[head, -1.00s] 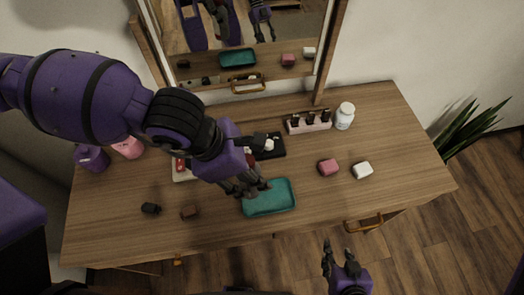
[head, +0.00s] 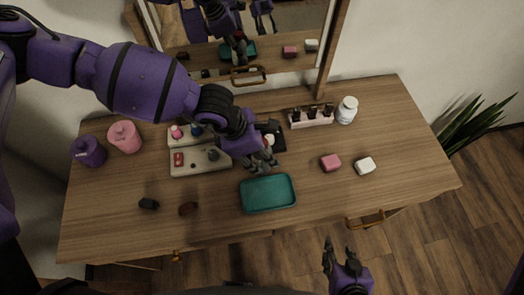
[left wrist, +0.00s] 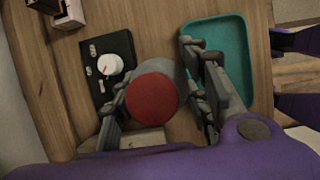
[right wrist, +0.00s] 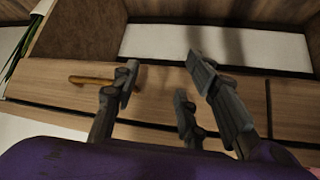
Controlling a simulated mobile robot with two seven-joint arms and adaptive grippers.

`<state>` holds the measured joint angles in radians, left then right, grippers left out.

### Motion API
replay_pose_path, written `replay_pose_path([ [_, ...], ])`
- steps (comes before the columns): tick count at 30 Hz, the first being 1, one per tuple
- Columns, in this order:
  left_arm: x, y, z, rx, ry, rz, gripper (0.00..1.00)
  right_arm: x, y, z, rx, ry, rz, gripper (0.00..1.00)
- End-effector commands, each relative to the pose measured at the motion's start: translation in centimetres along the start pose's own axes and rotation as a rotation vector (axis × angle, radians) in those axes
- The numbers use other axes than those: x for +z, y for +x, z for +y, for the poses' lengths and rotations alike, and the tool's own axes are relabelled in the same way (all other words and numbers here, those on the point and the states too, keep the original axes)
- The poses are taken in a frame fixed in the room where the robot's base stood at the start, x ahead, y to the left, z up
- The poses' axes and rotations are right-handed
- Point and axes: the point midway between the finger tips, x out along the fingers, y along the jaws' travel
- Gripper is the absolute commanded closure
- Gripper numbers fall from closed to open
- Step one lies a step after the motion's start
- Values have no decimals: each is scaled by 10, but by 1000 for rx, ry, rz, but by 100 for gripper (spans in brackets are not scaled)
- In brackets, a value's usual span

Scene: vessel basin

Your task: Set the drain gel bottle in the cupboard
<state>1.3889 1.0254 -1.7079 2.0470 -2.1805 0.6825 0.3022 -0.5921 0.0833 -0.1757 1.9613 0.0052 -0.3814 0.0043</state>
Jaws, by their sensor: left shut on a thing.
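My left gripper (head: 262,163) is above the counter, just behind the teal tray. In the left wrist view its fingers (left wrist: 165,90) are shut on a grey round thing with a flat red top (left wrist: 152,98), which I take as the drain gel bottle. The rest of the bottle is hidden, and I cannot make it out in the head view. A framed mirror front (head: 240,55) with a handle (head: 248,75) stands behind the counter; I cannot tell if it is the cupboard's door. My right gripper (head: 337,253) is open and empty in front of the counter.
The teal tray (head: 268,208) is empty. Pink (head: 125,137) and purple (head: 89,151) containers stand left. A white jar (head: 347,110), a bottle rack (head: 311,120) and two small blocks, pink (head: 331,162) and white (head: 364,166), are right. The counter's right end is clear.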

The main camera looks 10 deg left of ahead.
Motion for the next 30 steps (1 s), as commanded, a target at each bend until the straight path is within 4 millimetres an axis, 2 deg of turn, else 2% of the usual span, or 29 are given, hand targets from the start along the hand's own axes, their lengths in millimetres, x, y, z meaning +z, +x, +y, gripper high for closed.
replay_pose_path([
  [9, 0, 2, 0, 1, -1, -2, 90, 0, -1, 4, 3, -10, 0, 60],
  [10, 0, 1, 0, 1, 0, -2, 54, 0, -1, 5, 3, -10, 1, 60],
  [13, 0, 1, 0, 1, 0, -1, 41, -1, -1, 4, 3, -10, 2, 60],
  [25, 2, -3, 1, 3, 2, -1, 39, -5, 0, 0, 2, 5, 9, 60],
  [30, 1, -30, 2, 6, -1, -2, 39, -10, -1, -2, 0, 8, 15, 60],
])
